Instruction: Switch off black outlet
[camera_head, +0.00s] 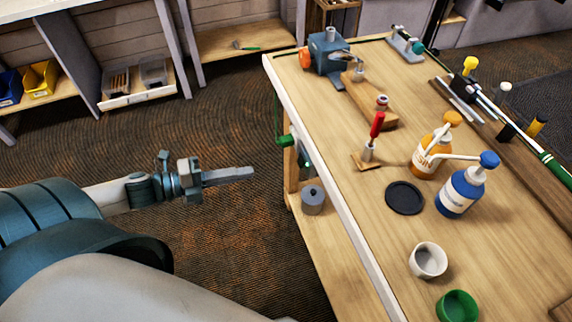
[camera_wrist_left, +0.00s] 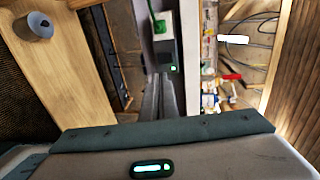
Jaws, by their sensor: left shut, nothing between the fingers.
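The black outlet (camera_wrist_left: 167,56) is mounted on the side of the workbench, with a small lit green light at its lower right. It also shows at the bench's left edge in the head view (camera_head: 304,159), small and seen at an angle. Next to it is a white outlet (camera_wrist_left: 163,33) with a green plug (camera_wrist_left: 160,20). My left gripper (camera_head: 251,173) is shut and empty, left of the bench edge and apart from the outlet. In the left wrist view its fingers (camera_wrist_left: 160,78) point toward the black outlet. My right gripper is not seen.
The workbench (camera_head: 345,215) holds a vise (camera_head: 328,55), an orange bottle (camera_head: 430,150), a blue bottle (camera_head: 462,190), a white cup (camera_head: 428,260) and a golf club (camera_head: 510,120). Floor left of the bench is clear.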

